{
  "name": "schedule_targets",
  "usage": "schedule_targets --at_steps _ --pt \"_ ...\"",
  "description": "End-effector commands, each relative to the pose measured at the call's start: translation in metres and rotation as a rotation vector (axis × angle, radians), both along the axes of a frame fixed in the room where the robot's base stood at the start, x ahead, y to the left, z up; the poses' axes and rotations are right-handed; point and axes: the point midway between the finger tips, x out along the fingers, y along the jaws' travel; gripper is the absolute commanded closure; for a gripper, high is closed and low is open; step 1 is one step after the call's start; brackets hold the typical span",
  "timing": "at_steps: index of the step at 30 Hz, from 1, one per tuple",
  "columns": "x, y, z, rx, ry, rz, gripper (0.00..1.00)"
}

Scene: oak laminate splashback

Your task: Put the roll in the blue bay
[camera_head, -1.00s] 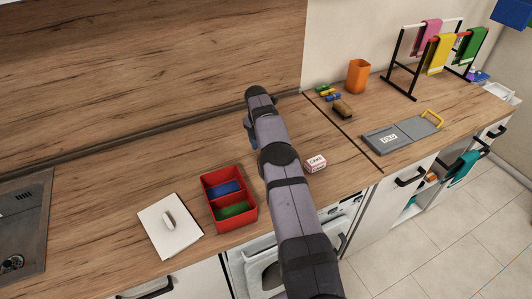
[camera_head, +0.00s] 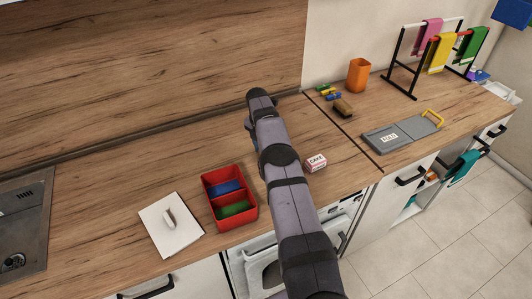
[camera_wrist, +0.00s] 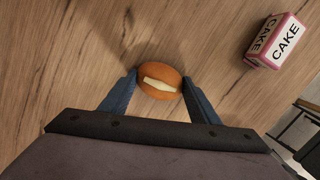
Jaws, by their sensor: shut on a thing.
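The roll (camera_wrist: 161,75), a round orange-brown bun with a pale strip, is between the two blue fingers of my gripper (camera_wrist: 160,88) in the wrist view. My gripper is shut on it above the wooden worktop. In the head view my arm hides the roll and the fingers. The red box (camera_head: 249,205) stands on the worktop left of my arm. It has two compartments: the blue bay (camera_head: 224,187) at the back and a green bay (camera_head: 233,209) at the front.
A pink and white cake box (camera_head: 316,163) stands right of my arm; it also shows in the wrist view (camera_wrist: 276,41). A white board (camera_head: 160,236) with a pale object on it lies left of the red box. A grey folding board (camera_head: 396,135) lies at right.

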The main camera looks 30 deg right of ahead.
Motion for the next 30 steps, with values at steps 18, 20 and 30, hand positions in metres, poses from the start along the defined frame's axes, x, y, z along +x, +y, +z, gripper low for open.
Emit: schedule_targets --at_steps 18,20,30 --pt "0.0 0.0 0.088 0.0 0.0 0.0 0.69" --pt "0.0 0.0 0.092 0.0 0.0 0.0 0.69" --pt "0.0 0.0 0.099 0.0 0.0 -0.002 0.69"
